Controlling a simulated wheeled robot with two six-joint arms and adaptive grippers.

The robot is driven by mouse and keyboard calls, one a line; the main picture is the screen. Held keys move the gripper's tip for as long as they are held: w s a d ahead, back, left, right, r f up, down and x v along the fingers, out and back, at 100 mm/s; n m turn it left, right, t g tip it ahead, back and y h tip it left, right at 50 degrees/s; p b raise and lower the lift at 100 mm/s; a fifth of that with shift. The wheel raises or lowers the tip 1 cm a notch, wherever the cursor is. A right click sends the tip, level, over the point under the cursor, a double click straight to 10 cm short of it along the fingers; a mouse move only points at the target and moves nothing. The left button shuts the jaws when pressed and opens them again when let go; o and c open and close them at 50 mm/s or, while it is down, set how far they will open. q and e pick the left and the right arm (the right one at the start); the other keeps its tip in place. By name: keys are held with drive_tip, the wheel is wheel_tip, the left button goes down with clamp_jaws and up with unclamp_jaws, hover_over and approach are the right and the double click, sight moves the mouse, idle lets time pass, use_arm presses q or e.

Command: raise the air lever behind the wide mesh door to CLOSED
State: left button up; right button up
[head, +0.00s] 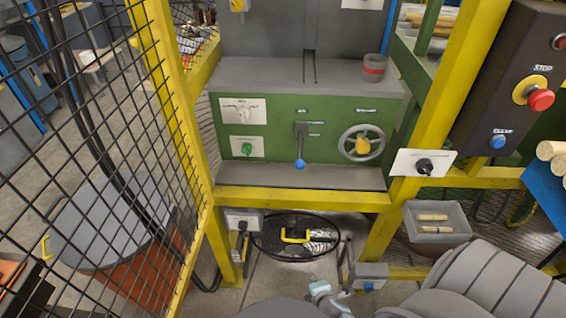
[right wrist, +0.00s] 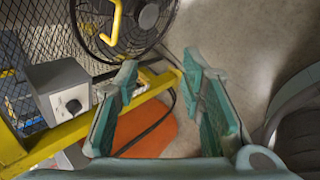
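The air lever (head: 300,148) is on the green machine panel (head: 275,122). Its dark arm hangs down and ends in a blue knob; the small labels beside it are too small to read. The yellow-framed mesh door (head: 95,130) stands to the left, and no mesh covers the lever. My right gripper (head: 325,293) shows only partly at the bottom of the head view, well below and apart from the lever. In the right wrist view its teal fingers (right wrist: 160,75) are spread with nothing between them. My left gripper is not in view.
A yellow rail (head: 300,197) crosses below the panel, with yellow posts on both sides. A handwheel (head: 361,143) is right of the lever. A round fan with a yellow handle (head: 296,237) is below. A grey bin (head: 437,222) and red stop button (head: 540,99) are at right.

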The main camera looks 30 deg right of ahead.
drive_tip(key=w+d+r+n+t+h+b, duration=0.2)
drive_tip(key=w+r+n+t, duration=0.3)
drive_tip(key=w+r, duration=0.4)
drive_tip(key=n+t+h+b, duration=0.2)
drive_tip(key=n+t+h, duration=0.15)
drive_tip(key=n, duration=0.45)
approach(300, 163)
use_arm(q)
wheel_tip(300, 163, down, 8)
drive_tip(key=b, duration=0.2)
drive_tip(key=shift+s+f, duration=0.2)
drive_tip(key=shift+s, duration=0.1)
use_arm(e)
drive_tip(key=shift+h, duration=0.25)
drive_tip(key=x, duration=1.2)
drive_tip(key=shift+w+d+f, duration=0.2)
drive_tip(key=shift+w+f, duration=0.05)
drive_tip(key=shift+f, duration=0.1)
drive_tip(key=c, duration=0.8)
drive_tip(key=shift+f, duration=0.1)
clamp_jaws()
drive_tip(key=shift+f, duration=0.1)
